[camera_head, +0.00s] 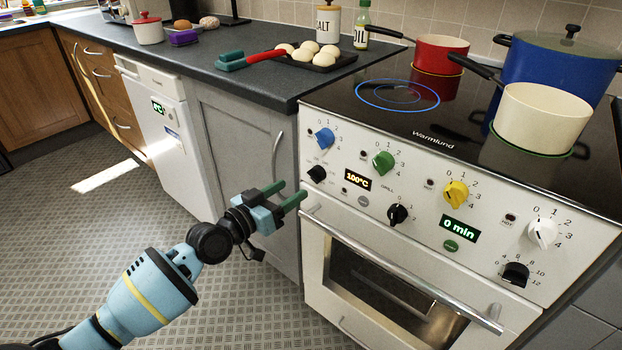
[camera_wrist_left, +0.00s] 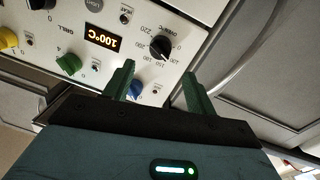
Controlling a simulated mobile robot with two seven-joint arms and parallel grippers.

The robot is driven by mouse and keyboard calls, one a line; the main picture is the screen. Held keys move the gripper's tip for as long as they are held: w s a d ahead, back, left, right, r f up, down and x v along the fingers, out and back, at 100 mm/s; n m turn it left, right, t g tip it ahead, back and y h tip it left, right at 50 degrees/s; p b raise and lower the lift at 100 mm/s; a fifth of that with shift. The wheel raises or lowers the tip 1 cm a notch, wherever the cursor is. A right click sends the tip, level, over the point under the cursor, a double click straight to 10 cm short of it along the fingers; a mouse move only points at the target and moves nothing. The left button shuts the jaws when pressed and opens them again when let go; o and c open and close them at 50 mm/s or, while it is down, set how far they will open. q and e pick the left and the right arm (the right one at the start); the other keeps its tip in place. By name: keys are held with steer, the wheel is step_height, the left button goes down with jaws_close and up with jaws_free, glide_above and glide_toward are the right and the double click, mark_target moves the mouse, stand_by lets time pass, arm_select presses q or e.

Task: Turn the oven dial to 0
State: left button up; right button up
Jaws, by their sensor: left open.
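The white oven (camera_head: 345,215) has a black temperature dial (camera_head: 316,173) at the left end of its control panel, left of a display (camera_head: 358,180) reading 100°C. My left gripper (camera_head: 291,192) is open and empty, just in front of and slightly below-left of this dial. In the left wrist view the dial (camera_wrist_left: 160,46) lies just beyond the open fingertips (camera_wrist_left: 157,70), roughly between their lines. The fingers appear apart from it. My right gripper is not in view.
A blue knob (camera_head: 324,138) sits just above the dial. The oven door handle (camera_head: 400,272) runs below the panel. A grey cupboard (camera_head: 235,150) with a vertical handle stands at the left. Pots (camera_head: 540,118) stand on the hob. The floor in front is clear.

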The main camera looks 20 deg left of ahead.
mark_target(311, 177)
arm_select(q)
steer(key=b+x, duration=0.1)
steer(key=x, duration=0.5)
steer(key=shift+f, duration=0.1)
steer(key=shift+w+d+b, duration=0.25)
steer(key=shift+w+b, duration=0.05)
steer(key=shift+w, duration=0.3)
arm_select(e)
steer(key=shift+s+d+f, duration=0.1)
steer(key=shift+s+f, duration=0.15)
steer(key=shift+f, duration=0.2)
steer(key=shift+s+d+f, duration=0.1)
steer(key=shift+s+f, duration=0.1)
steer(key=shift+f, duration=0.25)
arm_select(q)
steer(key=c, duration=1)
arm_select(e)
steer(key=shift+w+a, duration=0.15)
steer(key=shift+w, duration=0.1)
